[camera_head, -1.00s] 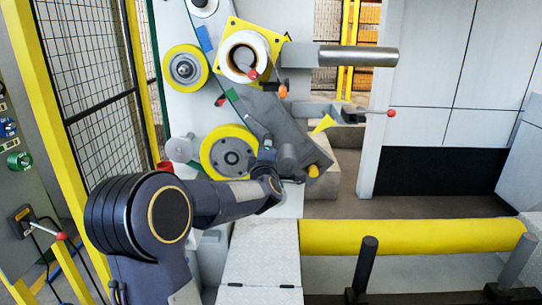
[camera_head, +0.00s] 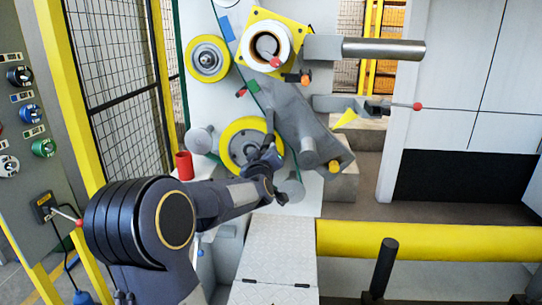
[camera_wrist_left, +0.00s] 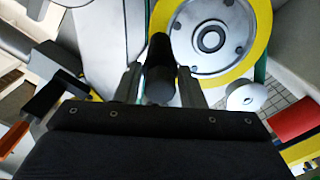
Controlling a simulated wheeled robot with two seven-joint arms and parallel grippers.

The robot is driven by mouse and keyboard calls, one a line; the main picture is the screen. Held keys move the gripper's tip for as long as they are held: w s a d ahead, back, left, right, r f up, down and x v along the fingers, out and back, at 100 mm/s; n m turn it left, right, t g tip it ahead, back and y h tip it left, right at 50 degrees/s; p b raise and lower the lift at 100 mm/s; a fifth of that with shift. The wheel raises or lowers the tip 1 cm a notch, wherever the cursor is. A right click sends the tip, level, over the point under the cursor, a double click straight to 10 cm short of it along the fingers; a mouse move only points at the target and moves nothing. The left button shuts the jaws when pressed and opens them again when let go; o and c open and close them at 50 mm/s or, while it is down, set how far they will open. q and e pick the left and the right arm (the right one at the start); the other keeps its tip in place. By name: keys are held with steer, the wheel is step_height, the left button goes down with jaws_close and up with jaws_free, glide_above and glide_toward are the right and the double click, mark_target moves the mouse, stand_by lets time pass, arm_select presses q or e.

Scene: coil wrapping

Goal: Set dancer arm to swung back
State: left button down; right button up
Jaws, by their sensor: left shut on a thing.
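The dancer arm seems to be the long grey arm (camera_head: 296,118) slanting from upper left to lower right in the head view, with a grey roller (camera_head: 309,152) and a yellow end piece near its lower end. My left gripper (camera_head: 272,163) is in front of the lower right side of a yellow-rimmed wheel (camera_head: 229,150), just left of that roller. In the left wrist view my left gripper (camera_wrist_left: 159,88) is shut around a black cylindrical handle (camera_wrist_left: 159,65), with the wheel (camera_wrist_left: 210,40) behind it. How the handle joins the arm is hidden. My right gripper is not in view.
A yellow beam (camera_head: 420,241) crosses the lower right. A horizontal metal shaft (camera_head: 384,49) and a red-tipped rod (camera_head: 395,105) stick out to the right. A red cylinder (camera_head: 184,165) stands left of the wheel. A control panel (camera_head: 35,150) and mesh fence (camera_head: 98,60) flank the left.

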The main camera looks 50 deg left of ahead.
arm_select(q)
steer(key=shift+s+a+f+m, duration=0.15)
steer(key=shift+s+a+m, duration=0.1)
steer(key=shift+m, duration=0.15)
steer(key=c, duration=1.2)
jaws_free()
steer(key=shift+o, duration=0.2)
steer(key=v, duration=0.7)
steer(key=shift+s+d, duration=0.25)
steer(key=shift+s, duration=0.05)
